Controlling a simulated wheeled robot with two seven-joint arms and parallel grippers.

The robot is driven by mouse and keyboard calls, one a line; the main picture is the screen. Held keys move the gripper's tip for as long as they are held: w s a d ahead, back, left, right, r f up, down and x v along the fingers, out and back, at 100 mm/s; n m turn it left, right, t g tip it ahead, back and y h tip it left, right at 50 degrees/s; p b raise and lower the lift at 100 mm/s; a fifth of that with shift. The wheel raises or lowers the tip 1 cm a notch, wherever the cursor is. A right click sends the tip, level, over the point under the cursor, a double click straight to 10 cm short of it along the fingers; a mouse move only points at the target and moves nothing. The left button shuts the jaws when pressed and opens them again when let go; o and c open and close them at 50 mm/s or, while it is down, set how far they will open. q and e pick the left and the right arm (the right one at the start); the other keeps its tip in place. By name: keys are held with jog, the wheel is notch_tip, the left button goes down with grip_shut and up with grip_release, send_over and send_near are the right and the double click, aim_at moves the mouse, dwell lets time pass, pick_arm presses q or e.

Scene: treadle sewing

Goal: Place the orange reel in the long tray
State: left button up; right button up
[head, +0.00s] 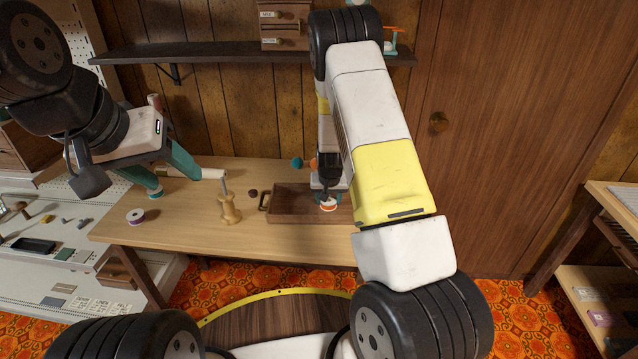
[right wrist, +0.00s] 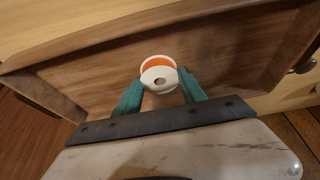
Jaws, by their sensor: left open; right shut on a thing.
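The orange reel (head: 328,206) has white ends and orange thread; it also shows in the right wrist view (right wrist: 158,70). My right gripper (head: 327,198) is shut on it, with a teal finger on each side of the reel in the right wrist view (right wrist: 161,80). The long tray (head: 288,204) is brown wood with a handle at its left end, and lies on the table. The reel is over the tray's inside; I cannot tell whether it touches the floor of the tray (right wrist: 85,80). My left gripper (head: 177,182) is open and empty over the left part of the table.
A purple reel (head: 136,216) lies near the table's left edge. A wooden stand with a metal spindle (head: 229,208) and a small brown thing (head: 252,193) are left of the tray. The table front (head: 200,242) is clear. A shelf (head: 240,54) runs along the wall behind.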

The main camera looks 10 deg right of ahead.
jog(key=o, duration=1.3)
jog(key=shift+o, duration=0.2)
jog(key=s+a+r+y, duration=0.1)
jog(key=s+r, duration=0.4)
jog(key=r, duration=0.5)
jog(key=s+a+r+y, duration=0.1)
jog(key=s+a+r, duration=0.1)
jog(key=s+r, duration=0.55)
jog(key=s+a+r+y, duration=0.1)
jog(key=s+r, duration=0.2)
jog(key=r, duration=0.9)
jog(key=s+r+n, duration=0.1)
jog(key=s+r, duration=0.3)
jog(key=s, duration=0.5)
jog(key=s+r+n+t, duration=0.1)
jog(key=s+r, duration=0.3)
jog(key=s, duration=0.5)
jog(key=shift+a+n+t, duration=0.15)
jog(key=shift+n+t, duration=0.15)
jog(key=shift+n, duration=0.1)
jog(key=shift+r, duration=0.1)
